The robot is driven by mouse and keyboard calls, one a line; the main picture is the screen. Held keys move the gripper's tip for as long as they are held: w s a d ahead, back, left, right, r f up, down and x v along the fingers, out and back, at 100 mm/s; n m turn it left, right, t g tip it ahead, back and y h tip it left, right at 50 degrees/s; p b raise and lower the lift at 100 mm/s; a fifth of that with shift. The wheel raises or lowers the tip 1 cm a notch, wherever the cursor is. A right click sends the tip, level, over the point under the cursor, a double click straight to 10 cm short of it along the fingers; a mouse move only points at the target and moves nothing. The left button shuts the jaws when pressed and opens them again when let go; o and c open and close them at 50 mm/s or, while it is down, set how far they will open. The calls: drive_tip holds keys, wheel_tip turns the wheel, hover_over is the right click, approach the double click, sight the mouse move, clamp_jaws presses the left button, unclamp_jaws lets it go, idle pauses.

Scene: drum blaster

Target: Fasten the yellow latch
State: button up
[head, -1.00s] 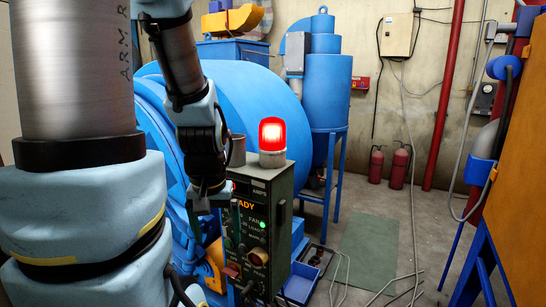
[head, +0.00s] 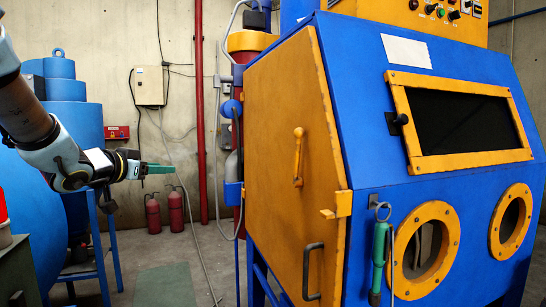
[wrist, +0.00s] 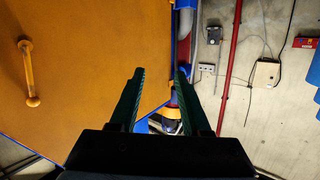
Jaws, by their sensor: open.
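The orange-yellow side door (head: 285,180) of the blue blasting cabinet (head: 360,150) looks closed. It carries an upright yellow bar (head: 298,156), which also shows at the left of the wrist view (wrist: 30,73). A small yellow block (head: 338,206) sits at the door's front edge. I cannot tell for sure which is the latch. My gripper (head: 160,169) is left of the door in the head view, well apart from it. In the wrist view its green fingers (wrist: 159,72) are spread with nothing between them.
A dark handle (head: 313,271) is low on the door. A green-handled tool (head: 380,250) hangs on the cabinet front. Red pipes (head: 198,110) and two fire extinguishers (head: 165,210) stand behind. Blue machinery (head: 65,100) is at left. Some floor (head: 165,285) is clear.

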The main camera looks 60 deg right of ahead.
drive_tip(key=s+d+r+m+g+h, duration=0.25)
drive_tip(key=s+d+m+g, duration=0.4)
drive_tip(key=s, duration=0.65)
drive_tip(key=m+g+y, duration=0.1)
drive_tip(key=m+g, duration=0.1)
drive_tip(key=g, duration=0.4)
approach(298, 159)
wheel_tip(298, 159, up, 3)
drive_tip(key=w+a, duration=0.1)
drive_tip(key=a, duration=0.2)
drive_tip(key=p+x, duration=0.2)
drive_tip(key=x, duration=0.8)
drive_tip(key=shift+d+p, duration=0.4)
drive_tip(key=shift+d, duration=0.1)
drive_tip(key=shift+t, duration=0.25)
clamp_jaws()
